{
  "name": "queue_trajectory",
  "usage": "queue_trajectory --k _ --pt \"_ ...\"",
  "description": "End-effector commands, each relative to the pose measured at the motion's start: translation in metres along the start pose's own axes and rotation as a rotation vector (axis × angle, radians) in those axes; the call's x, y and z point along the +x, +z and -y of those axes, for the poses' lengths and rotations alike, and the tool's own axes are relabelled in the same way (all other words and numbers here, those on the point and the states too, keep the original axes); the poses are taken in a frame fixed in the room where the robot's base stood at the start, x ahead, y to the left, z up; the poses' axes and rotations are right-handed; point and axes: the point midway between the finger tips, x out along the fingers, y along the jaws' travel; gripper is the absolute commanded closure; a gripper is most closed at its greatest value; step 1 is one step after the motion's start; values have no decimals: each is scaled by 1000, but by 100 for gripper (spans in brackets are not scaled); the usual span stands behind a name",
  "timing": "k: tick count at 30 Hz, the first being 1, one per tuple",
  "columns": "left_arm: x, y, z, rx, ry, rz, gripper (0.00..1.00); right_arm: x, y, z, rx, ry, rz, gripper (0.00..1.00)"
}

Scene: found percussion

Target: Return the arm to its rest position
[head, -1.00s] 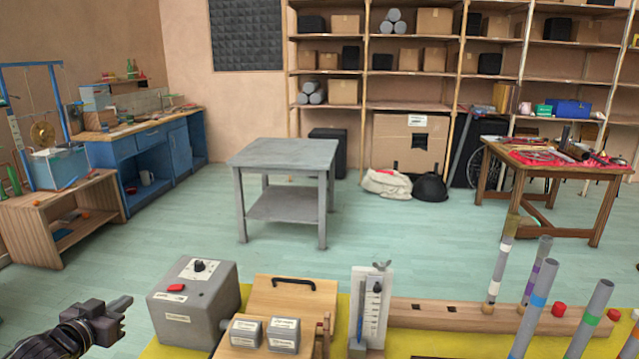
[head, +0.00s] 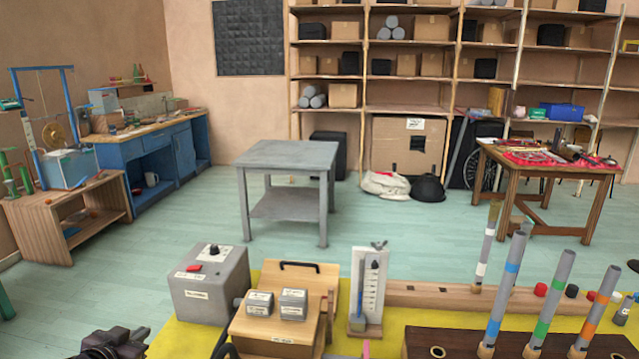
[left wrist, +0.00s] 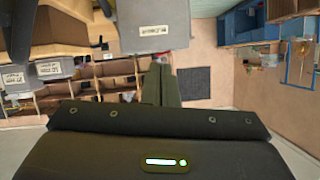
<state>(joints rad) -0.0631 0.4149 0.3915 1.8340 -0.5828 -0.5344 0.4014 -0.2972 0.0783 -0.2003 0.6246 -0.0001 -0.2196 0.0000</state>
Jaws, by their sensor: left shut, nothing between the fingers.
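My left gripper (head: 118,343) is at the bottom left of the head view, low and left of the grey box. Its fingers are shut with nothing between them. In the left wrist view the closed fingers (left wrist: 160,83) point away from the camera, with the labelled grey box (left wrist: 153,25) beyond them and the picture looking upside down. My right gripper does not show in either view.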

Motion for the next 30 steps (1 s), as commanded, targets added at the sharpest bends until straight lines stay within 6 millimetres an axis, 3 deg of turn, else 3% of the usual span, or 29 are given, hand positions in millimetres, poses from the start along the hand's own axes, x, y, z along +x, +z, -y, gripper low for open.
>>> queue_trajectory --k 8,15,21,30 --pt "-28 55 -77 56 -17 225 100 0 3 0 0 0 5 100" --pt "-88 102 -154 60 14 479 100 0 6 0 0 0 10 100" --pt "-139 121 -196 36 69 643 100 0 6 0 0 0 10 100" --pt "-204 134 -240 -14 168 827 100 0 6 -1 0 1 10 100"
